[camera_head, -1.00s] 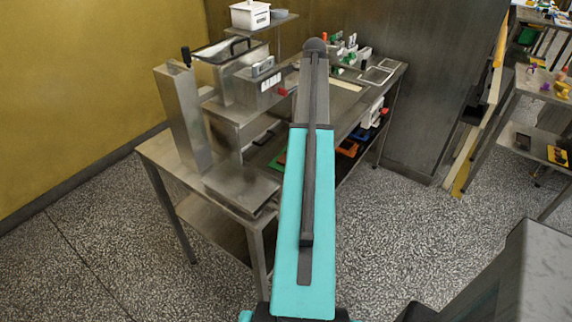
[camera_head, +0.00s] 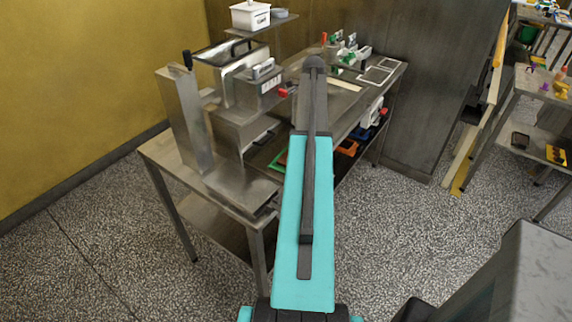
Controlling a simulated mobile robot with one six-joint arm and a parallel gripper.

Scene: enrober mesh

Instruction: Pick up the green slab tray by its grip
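A flat green piece (camera_head: 281,160), which looks like the green slab tray, lies on the lower shelf of the steel table. My turquoise arm hides part of it, and I cannot make out its grip. My arm reaches away from me over the table. My gripper is not visible; the arm covers whatever is at its far end.
An orange tray (camera_head: 347,148) lies on the lower shelf right of my arm. A steel machine (camera_head: 240,100) stands on the steel table (camera_head: 160,150). A white box (camera_head: 250,15) sits on a raised shelf. The speckled floor (camera_head: 400,225) is open at front right.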

